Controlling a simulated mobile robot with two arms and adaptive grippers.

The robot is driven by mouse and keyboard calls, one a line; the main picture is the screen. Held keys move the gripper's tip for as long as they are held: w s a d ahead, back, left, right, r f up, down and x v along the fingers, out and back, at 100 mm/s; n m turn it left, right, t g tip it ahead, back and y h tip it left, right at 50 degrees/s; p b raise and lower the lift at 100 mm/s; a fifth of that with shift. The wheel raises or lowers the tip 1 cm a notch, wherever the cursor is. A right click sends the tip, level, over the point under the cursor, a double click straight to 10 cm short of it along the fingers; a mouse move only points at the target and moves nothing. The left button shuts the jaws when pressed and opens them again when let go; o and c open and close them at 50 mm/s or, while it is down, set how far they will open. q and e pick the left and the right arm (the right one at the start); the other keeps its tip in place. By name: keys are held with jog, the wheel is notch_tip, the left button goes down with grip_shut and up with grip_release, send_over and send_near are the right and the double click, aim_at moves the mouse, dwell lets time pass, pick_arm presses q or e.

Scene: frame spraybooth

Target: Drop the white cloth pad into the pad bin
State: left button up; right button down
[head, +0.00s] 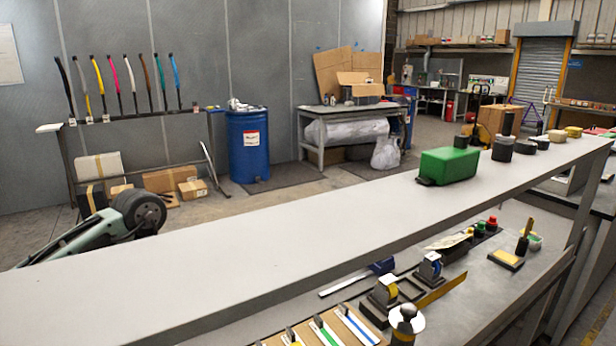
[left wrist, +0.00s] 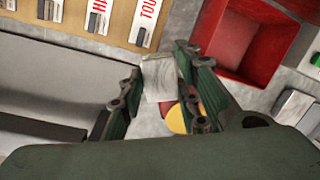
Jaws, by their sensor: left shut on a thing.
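In the left wrist view, my left gripper (left wrist: 156,64) is shut on the white cloth pad (left wrist: 159,82), a pale crumpled piece between its dark green fingers. A red open-topped bin (left wrist: 262,38) is just to the right of the fingers; its inside looks empty in the part I see. I cannot read a label on it, so I cannot confirm that it is the pad bin. The pad is apart from the bin's opening in the picture. In the head view, neither the pad nor my left gripper shows. My right gripper is in neither view.
A long grey shelf (head: 230,255) crosses the head view, with a green box (head: 448,166) and dark pots on it. The bench below holds tape dispensers (head: 384,290) and tools. A labelled wooden rack (left wrist: 120,18), a yellow disc (left wrist: 176,119) and a red one lie near the gripper.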

pick_arm(q)
jog(key=s+d+f+m, duration=0.1)
jog(key=s+d+m, duration=0.1)
jog(key=s+d+f+m, duration=0.1)
jog(key=s+m, duration=0.1)
jog(key=s, duration=0.1)
jog(key=s+d+m+y, duration=0.1)
jog(key=s+d+m, duration=0.1)
jog(key=s, duration=0.1)
jog(key=shift+d+f+m, duration=0.3)
jog(key=shift+f, duration=0.1)
jog(key=s+d+f+m, duration=0.1)
jog(key=s+d+m, duration=0.1)
jog(key=s+m, duration=0.2)
jog(key=s, duration=0.3)
jog(key=shift+s+d+f+m+t+y, duration=0.15)
jog(key=shift+d+f+m+t+y, duration=0.15)
jog(key=shift+f+m+t, duration=0.1)
